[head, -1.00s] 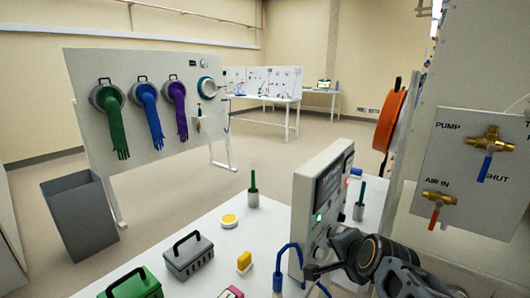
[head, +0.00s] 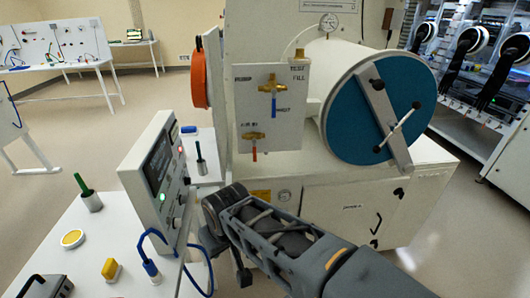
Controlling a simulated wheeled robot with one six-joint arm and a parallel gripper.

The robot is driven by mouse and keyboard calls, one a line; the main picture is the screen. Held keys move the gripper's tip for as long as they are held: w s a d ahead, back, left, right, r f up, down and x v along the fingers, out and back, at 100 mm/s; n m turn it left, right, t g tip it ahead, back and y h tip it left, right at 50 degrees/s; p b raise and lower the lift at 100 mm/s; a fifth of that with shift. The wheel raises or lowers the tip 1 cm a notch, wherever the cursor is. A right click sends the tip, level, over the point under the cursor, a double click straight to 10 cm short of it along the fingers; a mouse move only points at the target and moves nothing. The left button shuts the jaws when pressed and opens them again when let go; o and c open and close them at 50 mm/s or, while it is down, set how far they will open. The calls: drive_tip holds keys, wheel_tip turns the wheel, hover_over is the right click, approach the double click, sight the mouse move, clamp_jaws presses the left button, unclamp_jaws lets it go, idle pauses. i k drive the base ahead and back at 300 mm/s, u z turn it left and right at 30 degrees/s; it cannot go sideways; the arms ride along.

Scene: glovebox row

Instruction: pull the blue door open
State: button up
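The blue door (head: 352,119) is a round blue disc on the front end of a white cylinder, right of centre in the head view. It looks closed against the cylinder's rim. A grey bar (head: 391,128) crosses it, with a thin silver handle (head: 402,129) with dark knobs over the bar. My gripper (head: 238,268) is low in the picture, left of and below the door, near the white instrument box, and well apart from the door. My arm hides most of it, and its fingers are not clear enough to tell open from shut.
A panel with brass valves (head: 268,137) stands left of the door. The white instrument box (head: 160,185) stands on a white table (head: 98,232) with cables and small items. A glovebox with black gloves (head: 455,62) is at the far right. Floor shows between the cabinet and this glovebox.

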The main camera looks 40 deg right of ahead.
sight(382, 89)
drive_tip(key=z, duration=0.35)
drive_tip(key=k, duration=0.5)
drive_tip(key=z, duration=0.8)
drive_tip(key=i, duration=1)
drive_tip(key=u, duration=0.6)
drive_tip(key=k, duration=0.5)
drive_tip(key=z, duration=1.45)
drive_tip(key=i, duration=0.45)
drive_tip(key=z, duration=2.1)
